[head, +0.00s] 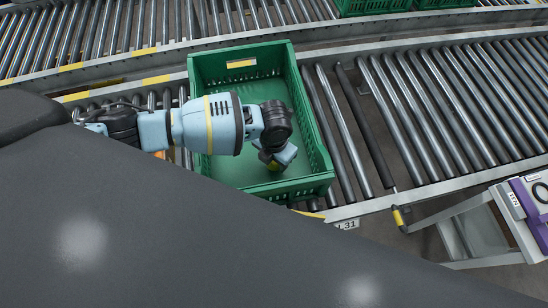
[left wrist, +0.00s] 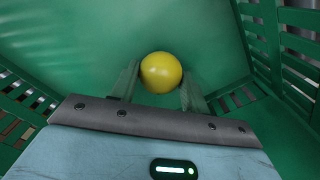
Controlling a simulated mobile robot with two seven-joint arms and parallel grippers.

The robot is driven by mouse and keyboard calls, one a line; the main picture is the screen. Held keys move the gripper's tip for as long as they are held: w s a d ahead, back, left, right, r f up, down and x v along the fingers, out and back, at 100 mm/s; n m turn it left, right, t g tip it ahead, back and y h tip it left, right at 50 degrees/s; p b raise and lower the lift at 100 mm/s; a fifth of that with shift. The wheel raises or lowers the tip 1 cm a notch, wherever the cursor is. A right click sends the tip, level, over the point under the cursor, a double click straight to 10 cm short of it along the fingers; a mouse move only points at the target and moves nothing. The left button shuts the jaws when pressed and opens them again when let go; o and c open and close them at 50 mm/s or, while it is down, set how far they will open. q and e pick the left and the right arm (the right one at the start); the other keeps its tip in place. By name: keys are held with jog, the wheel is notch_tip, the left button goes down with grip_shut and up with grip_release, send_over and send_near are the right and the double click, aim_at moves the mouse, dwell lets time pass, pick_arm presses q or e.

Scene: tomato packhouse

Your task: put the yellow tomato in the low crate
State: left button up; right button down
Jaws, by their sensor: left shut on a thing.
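The green crate (head: 316,140) stands on the roller conveyor, with a pale label on its far wall. My left gripper (head: 275,164) reaches down inside it from the left, near its front end. The yellow tomato (left wrist: 161,72) is between my left gripper's fingers (left wrist: 160,90), which are shut on it; green crate floor and slatted walls surround it in the left wrist view. In the head view only a little of the tomato (head: 275,166) shows below the gripper. Whether it touches the crate floor I cannot tell. My right gripper is not in view.
The roller conveyor (head: 440,110) is clear to the right of the crate. Another conveyor (head: 120,28) runs behind, with green crates (head: 372,6) at the top right. A stand with a purple-edged item (head: 530,208) is at the right edge.

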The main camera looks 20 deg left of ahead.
pick_arm(q)
jog(key=shift+f+b, duration=0.3)
jog(key=shift+f, duration=0.3)
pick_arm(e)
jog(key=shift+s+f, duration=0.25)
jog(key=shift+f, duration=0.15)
pick_arm(q)
jog(key=o, duration=0.8)
jog(key=c, duration=0.3)
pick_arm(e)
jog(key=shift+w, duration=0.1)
pick_arm(q)
jog(key=shift+r, duration=0.1)
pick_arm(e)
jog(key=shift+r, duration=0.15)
pick_arm(q)
jog(key=shift+r+p, duration=2.7)
jog(key=shift+r, duration=0.75)
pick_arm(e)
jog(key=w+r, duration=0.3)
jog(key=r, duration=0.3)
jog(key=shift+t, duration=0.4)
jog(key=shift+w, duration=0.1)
